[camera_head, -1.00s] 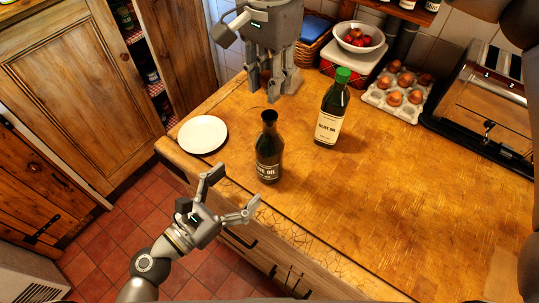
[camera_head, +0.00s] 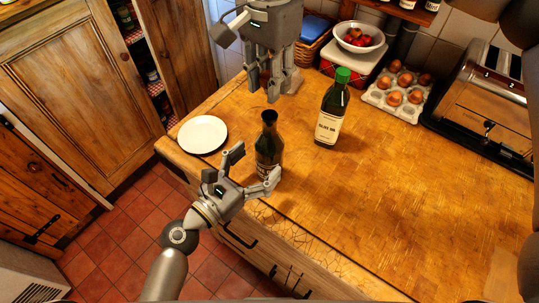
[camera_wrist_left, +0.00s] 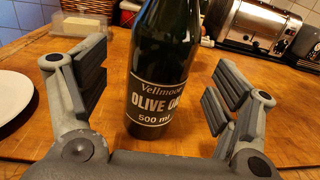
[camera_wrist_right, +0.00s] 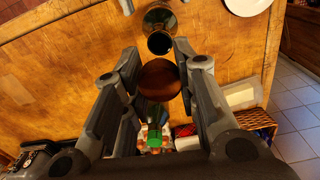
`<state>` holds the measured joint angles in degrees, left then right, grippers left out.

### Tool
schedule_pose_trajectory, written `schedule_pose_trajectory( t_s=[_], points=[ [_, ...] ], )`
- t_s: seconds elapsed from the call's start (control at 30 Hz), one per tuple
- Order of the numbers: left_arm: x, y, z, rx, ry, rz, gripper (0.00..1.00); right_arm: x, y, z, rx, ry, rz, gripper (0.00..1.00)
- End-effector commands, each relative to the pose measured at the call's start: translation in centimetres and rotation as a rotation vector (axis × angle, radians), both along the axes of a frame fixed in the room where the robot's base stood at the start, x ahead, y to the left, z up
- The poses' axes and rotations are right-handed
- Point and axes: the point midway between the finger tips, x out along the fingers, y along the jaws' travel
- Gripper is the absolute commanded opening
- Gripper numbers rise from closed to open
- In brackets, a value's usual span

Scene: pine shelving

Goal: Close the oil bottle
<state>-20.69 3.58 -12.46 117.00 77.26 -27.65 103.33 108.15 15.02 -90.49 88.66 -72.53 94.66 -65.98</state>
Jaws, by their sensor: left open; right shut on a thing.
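The oil bottle (camera_head: 268,150) is dark, upright and uncapped on the counter near its front edge; its dark open mouth shows in the right wrist view (camera_wrist_right: 160,42). In the left wrist view its label (camera_wrist_left: 157,102) reads olive oil, 500 ml. My left gripper (camera_head: 256,166) is open, low at the bottle's near side, with a finger on either side and visible gaps. My right gripper (camera_head: 267,92) is shut on a round brown stopper (camera_wrist_right: 159,80), above the counter behind the bottle. The stopper is partly hidden by the fingers in the head view.
A green-capped bottle (camera_head: 332,112) stands right of the oil bottle. A white plate (camera_head: 203,134) lies to the left. An egg tray (camera_head: 380,105), a fruit bowl (camera_head: 359,47) and a toaster (camera_head: 490,105) are farther back. The counter at right front is clear.

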Motion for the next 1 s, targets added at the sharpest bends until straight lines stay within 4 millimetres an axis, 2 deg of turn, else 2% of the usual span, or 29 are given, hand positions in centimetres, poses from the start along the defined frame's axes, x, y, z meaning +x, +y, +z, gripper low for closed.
schedule_pose_trajectory(
  t_s=[0.1,0.3,0.7,1.0],
  points=[
    [1.7,-1.4,0.1,-0.003,-0.002,0.0,0.84,0.0,0.0,0.0,0.0,0.0,0.0,0.18],
    [3.2,-2.7,0.0,-0.002,0.001,-0.001,0.84,0.0,0.0,0.0,0.0,0.0,0.0,0.18],
    [3.6,-3.1,0.0,0.001,0.001,-0.001,0.84,0.0,0.0,0.0,0.0,0.0,0.0,0.18],
    [3.6,-3.1,0.0,0.001,0.001,-0.001,0.47,0.0,0.0,0.0,0.0,0.0,0.0,0.18]
  ],
)
